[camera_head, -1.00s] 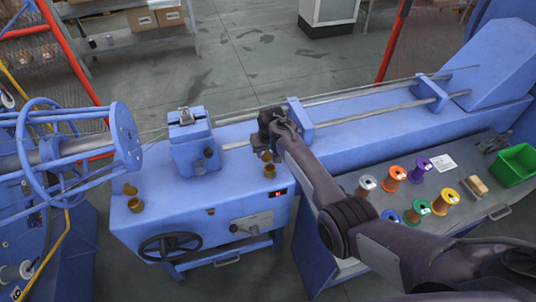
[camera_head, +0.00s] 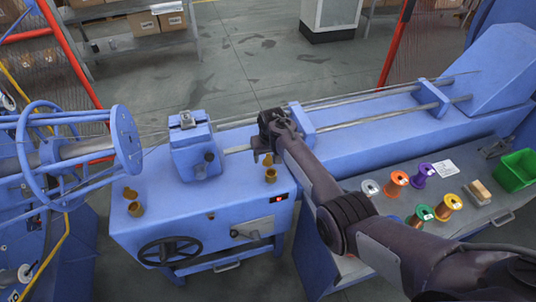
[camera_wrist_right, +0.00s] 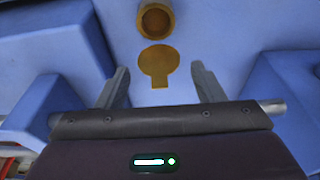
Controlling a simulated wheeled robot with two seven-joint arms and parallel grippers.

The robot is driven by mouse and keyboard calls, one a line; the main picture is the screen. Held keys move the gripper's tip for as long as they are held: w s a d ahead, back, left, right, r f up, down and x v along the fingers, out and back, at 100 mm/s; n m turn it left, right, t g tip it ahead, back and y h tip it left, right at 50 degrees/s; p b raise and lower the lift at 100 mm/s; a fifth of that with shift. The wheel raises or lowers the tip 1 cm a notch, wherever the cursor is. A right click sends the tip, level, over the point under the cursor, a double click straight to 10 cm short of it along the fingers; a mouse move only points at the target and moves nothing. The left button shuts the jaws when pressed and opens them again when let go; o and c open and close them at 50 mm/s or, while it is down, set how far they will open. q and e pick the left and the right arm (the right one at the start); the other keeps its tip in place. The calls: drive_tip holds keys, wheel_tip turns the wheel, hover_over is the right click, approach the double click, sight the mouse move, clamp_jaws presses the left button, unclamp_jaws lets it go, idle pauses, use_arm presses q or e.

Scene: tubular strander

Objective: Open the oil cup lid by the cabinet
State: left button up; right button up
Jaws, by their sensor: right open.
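A brass oil cup (camera_head: 270,176) stands at the right end of the blue machine's top, below my right gripper (camera_head: 262,151) in the head view. Its round brass lid (camera_head: 267,160) is swung away from the mouth. In the right wrist view the cup (camera_wrist_right: 156,24) shows its open mouth, and the lid (camera_wrist_right: 158,64) with its narrow tab lies apart from the mouth. My right gripper (camera_wrist_right: 162,85) is open, its fingers either side of the lid's tab with gaps. A second brass cup (camera_head: 136,209) and lid (camera_head: 130,193) are farther left. My left gripper is out of view.
A blue block (camera_head: 195,150) stands left of the gripper and a blue bracket (camera_head: 301,121) close on its right, with metal rods between. A black handwheel (camera_head: 170,251) is at the front. Coloured spools (camera_head: 396,182) and a green bin (camera_head: 518,168) are right.

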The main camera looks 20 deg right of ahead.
drive_tip(key=shift+r, duration=0.15)
drive_tip(key=v, duration=0.7)
drive_tip(key=shift+r, duration=0.3)
